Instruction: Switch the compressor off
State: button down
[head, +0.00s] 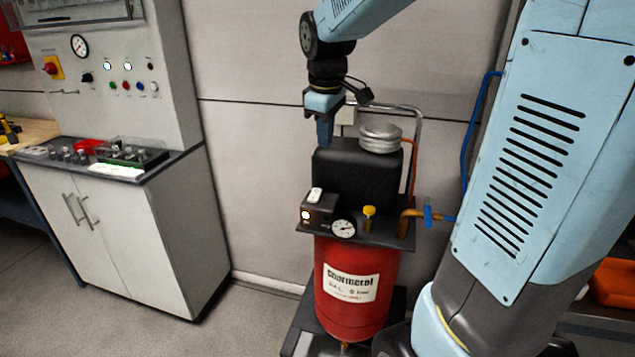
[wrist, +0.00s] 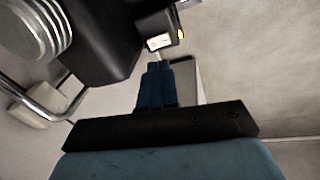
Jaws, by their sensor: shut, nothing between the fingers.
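The compressor (head: 357,180) has a black housing on top of a red tank with a white label. A small black switch box (head: 318,213) sits at its front left, with a white switch (head: 315,195) on top and a lit yellow lamp (head: 306,215) on its face. My gripper (head: 325,141) is shut and empty, pointing down above the housing's left part in the head view. In the wrist view, my shut blue fingers (wrist: 158,66) point toward the switch box, and the white switch (wrist: 158,42) shows just beyond their tips. The gap between them is hard to judge.
A round pressure gauge (head: 343,228) and a brass valve (head: 369,217) sit right of the switch box. A ribbed silver cylinder (head: 380,137) stands on the housing, with pipes behind. A white cabinet (head: 130,235) with a control panel stands left; floor between is clear.

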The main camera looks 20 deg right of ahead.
aim_at(319, 192)
jog(key=w+f, duration=0.1)
jog(key=w+n, duration=0.1)
jog(key=w, duration=0.1)
jog(key=w+f+n, duration=0.1)
jog(key=w, duration=0.1)
jog(key=shift+w+a+f+g, duration=0.2)
jog(key=shift+f+g, duration=0.1)
jog(key=shift+g, duration=0.1)
jog(key=f, duration=0.4)
jog(key=w+f, duration=0.1)
jog(key=f, duration=0.4)
jog(key=d+f, duration=0.1)
jog(key=f, duration=0.3)
jog(key=shift+w+f, duration=0.25)
jog(key=shift+f, duration=0.15)
